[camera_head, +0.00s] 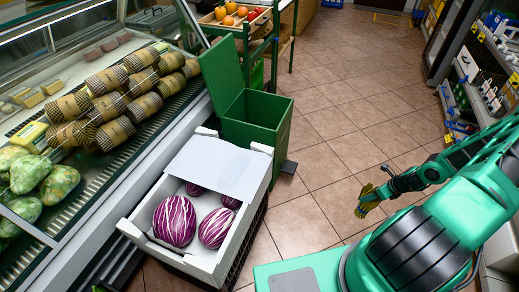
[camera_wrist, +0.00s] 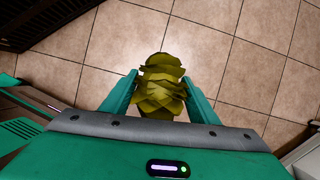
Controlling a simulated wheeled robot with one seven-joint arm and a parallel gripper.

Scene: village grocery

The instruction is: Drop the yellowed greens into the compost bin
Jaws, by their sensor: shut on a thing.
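My gripper (camera_wrist: 160,97) is shut on the yellowed greens (camera_wrist: 160,85), a bunch of yellow-green leaves, in the wrist view. The greens also show in the head view (camera_head: 367,200), small and dark yellow, held above the tiled floor at the right of centre. My gripper (camera_head: 370,190) is well to the right of the compost bin. The green compost bin (camera_head: 257,131) stands near the centre of the head view with its lid (camera_head: 222,75) raised. The inside bottom of the bin is hidden.
A white crate (camera_head: 262,172) with red-and-white striped heads (camera_head: 174,221) and a white sheet stands in front of the bin. A glass-fronted chilled counter (camera_head: 130,165) runs along the left. Shelves (camera_head: 490,70) line the right. The tiled aisle (camera_head: 345,95) between is clear.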

